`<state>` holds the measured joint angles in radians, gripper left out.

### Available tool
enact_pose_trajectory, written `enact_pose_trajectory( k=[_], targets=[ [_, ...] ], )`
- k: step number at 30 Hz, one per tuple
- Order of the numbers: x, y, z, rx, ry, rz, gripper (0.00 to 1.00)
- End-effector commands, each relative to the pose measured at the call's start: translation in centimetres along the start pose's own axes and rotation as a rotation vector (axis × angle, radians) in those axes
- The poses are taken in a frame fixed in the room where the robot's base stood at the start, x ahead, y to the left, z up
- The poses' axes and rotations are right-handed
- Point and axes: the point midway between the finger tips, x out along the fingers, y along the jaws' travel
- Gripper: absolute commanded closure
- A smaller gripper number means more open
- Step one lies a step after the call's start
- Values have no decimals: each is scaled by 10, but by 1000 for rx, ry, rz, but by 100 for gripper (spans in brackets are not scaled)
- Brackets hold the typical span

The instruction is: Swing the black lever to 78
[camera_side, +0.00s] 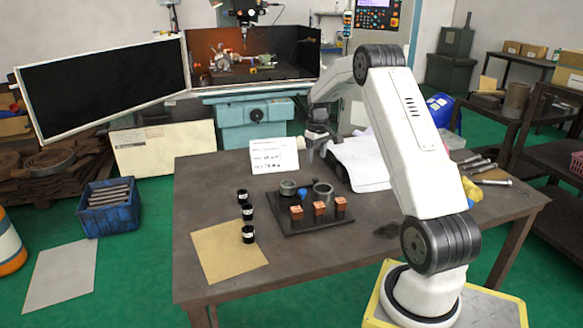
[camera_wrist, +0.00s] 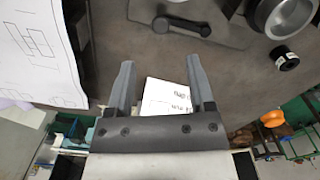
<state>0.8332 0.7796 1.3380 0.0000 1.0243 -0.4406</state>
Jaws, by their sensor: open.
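The black lever (camera_wrist: 182,25) shows at the top of the wrist view, lying across a dark base plate (camera_wrist: 225,40), with a round knob at its left end. I cannot make out a scale or the number 78. Part of the round metal chuck (camera_wrist: 283,12) shows at the top right of that view. My gripper (camera_wrist: 163,68) is open and empty, its fingers apart from the lever. In the side view my gripper (camera_side: 318,147) hangs over the table behind the dark base plate (camera_side: 312,225); the lever cannot be made out there.
A white card (camera_side: 273,156) and drawing paper (camera_side: 362,165) are behind.

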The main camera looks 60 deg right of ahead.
Motion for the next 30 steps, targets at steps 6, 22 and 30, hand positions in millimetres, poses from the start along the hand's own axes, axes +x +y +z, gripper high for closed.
enact_pose_trajectory(
  k=[6, 22, 30],
  targets=[
    [12, -1, 0, 0, -1, 0, 31],
    [70, -1, 0, 0, 0, 1, 31],
    [78, 0, 0, 0, 2, 2, 31]
  ],
)
